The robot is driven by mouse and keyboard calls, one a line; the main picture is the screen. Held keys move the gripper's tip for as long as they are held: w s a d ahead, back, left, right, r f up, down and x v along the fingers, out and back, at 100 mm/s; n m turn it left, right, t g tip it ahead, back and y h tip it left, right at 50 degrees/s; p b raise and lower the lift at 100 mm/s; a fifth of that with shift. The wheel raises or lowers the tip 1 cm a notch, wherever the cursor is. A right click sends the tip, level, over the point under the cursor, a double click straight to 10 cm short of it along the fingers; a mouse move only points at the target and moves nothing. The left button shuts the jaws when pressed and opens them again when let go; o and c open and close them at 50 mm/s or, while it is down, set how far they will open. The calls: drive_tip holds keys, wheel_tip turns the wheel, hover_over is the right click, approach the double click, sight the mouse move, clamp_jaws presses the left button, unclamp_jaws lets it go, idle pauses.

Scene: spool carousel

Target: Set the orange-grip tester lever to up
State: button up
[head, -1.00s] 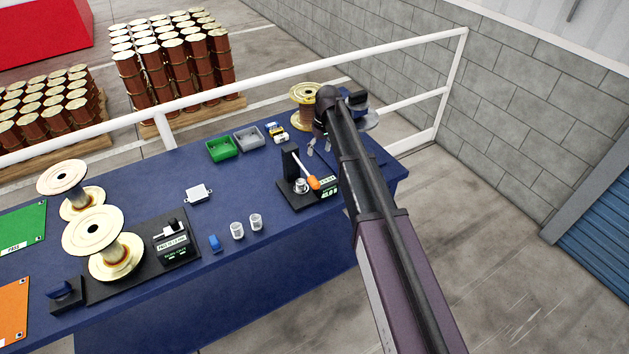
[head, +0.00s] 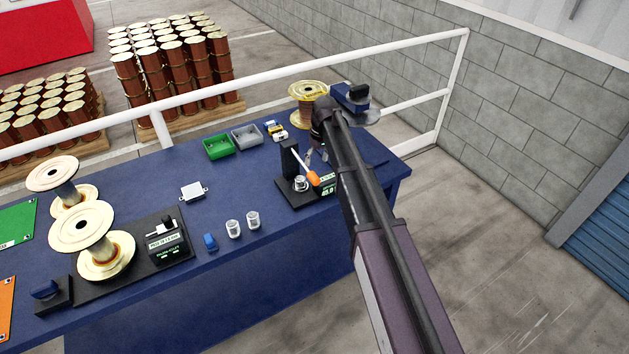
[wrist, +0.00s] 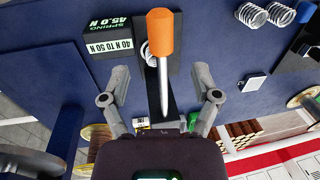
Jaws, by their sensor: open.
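The tester lever is a thin metal rod with an orange grip (head: 313,178). In the head view it slopes down from a black upright post (head: 289,158) toward the front right. A small spring sits on the tester's base beside the post. In the wrist view the orange grip (wrist: 160,33) is at top centre, with the rod running down from it. My gripper (wrist: 161,78) is open, one finger on each side of the rod in this view. Contact cannot be seen. In the head view my arm partly hides the fingers and the tester's right side.
The tester's display block (wrist: 118,38) reads 40 N to 50 N and 45.0 N. Two loose springs (head: 243,224), a blue piece (head: 210,242) and a white square part (head: 193,192) lie left of it. Green (head: 219,146) and grey (head: 247,137) trays and a gold spool (head: 307,100) stand behind.

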sight(313, 174)
drive_tip(key=shift+s+a+f+b, duration=0.1)
drive_tip(key=shift+a+f+b, duration=0.05)
drive_tip(key=shift+f+b, duration=0.95)
drive_tip(key=shift+s+a+f+b, duration=0.15)
drive_tip(key=shift+f+b, duration=0.85)
drive_tip(key=shift+f, duration=0.2)
drive_tip(key=shift+s+a+f+b, duration=0.1)
drive_tip(key=shift+a+f+b, duration=0.05)
drive_tip(key=shift+f+b, duration=0.95)
clamp_jaws()
drive_tip(key=shift+a, duration=0.1)
